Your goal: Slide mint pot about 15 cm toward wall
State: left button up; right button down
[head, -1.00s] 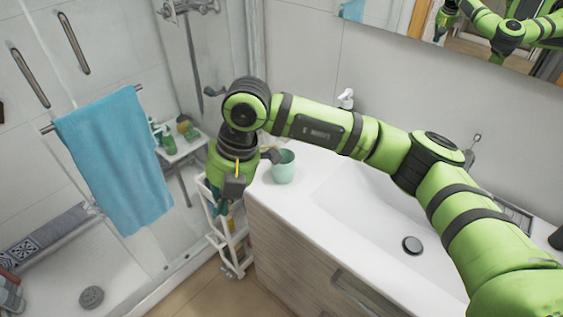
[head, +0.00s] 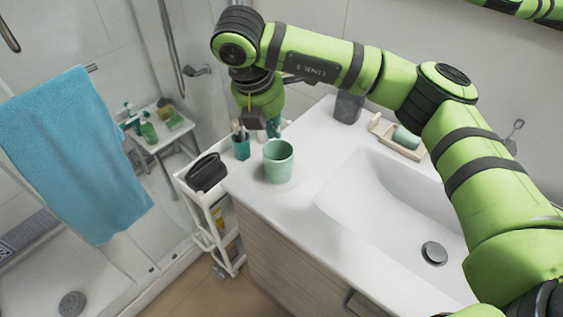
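The mint pot (head: 278,163) stands upright on the white countertop, near its left end and left of the sink. It is open at the top and looks empty. My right gripper (head: 264,128) points down just behind the pot in the head view, on its wall side. A gap seems to show between gripper and pot, but I cannot tell whether they touch. The fingers are small and partly hidden, so their opening is unclear. My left gripper is not in view.
A teal cup with brushes (head: 241,147) stands left of the pot. A dark cup (head: 348,107) and a wooden holder with a green roll (head: 400,137) are near the wall. The sink basin (head: 385,205) lies right. A white cart (head: 186,182) carries a black bag (head: 206,172).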

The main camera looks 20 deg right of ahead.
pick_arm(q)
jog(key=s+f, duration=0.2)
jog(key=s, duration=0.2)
pick_arm(e)
notch_tip(320, 180, down, 2)
jog(key=p, duration=0.1)
send_near(282, 157)
jog(key=shift+s+d+f, duration=0.2)
jog(key=shift+s+f, duration=0.55)
jog(key=shift+s, duration=0.1)
jog(key=p+x, duration=0.1)
jog(key=x, duration=0.3)
jog(key=shift+w, duration=0.1)
jog(key=shift+x, duration=0.75)
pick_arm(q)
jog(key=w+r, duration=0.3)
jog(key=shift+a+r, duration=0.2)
pick_arm(e)
jog(key=shift+f, duration=0.1)
